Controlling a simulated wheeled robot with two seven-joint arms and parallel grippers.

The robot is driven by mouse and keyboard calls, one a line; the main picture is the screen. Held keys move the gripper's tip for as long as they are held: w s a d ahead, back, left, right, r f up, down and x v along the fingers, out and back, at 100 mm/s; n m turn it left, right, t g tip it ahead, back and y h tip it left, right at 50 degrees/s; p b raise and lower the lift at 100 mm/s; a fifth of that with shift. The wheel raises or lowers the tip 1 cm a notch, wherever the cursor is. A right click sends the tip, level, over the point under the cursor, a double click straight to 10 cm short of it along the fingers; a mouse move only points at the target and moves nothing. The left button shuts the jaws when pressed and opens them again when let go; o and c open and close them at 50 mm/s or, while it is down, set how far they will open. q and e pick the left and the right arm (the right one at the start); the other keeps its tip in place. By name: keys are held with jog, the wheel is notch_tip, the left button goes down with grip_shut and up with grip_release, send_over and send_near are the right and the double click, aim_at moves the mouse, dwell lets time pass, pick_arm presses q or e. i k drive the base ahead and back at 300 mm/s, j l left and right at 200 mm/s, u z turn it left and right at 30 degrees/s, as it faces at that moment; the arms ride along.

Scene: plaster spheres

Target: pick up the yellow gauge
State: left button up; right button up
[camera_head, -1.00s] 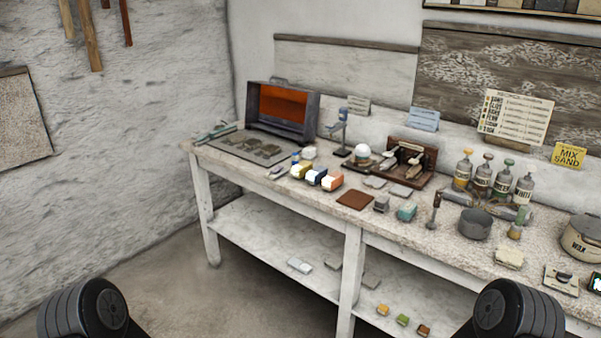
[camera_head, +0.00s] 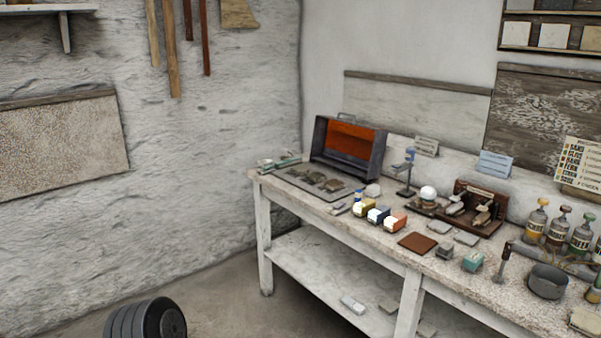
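A small yellow block with a white face (camera_head: 364,208) sits near the front edge of the workbench, left of a blue one (camera_head: 379,215) and an orange one (camera_head: 395,222). It may be the yellow gauge, but it is too small to be certain. A bottle with a yellow band (camera_head: 537,220) stands farther right on the bench. Neither of my grippers is in view.
The long workbench (camera_head: 317,213) runs along the back wall. On it are an open grey box with an orange inside (camera_head: 349,139), a white ball (camera_head: 428,192), a brown square (camera_head: 417,242) and a grey pot (camera_head: 547,282). Open floor lies left of the bench.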

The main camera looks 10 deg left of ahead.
aim_at(362, 208)
jog(key=i+j+u, duration=0.15)
jog(key=i+j, duration=0.15)
jog(key=i, duration=0.15)
jog(key=i+j+u, duration=0.15)
jog(key=i, duration=0.35)
jog(key=i+j+u, duration=0.1)
jog(key=i+j, duration=0.15)
jog(key=i, duration=0.25)
jog(key=i+j+u, duration=0.15)
jog(key=i, duration=0.35)
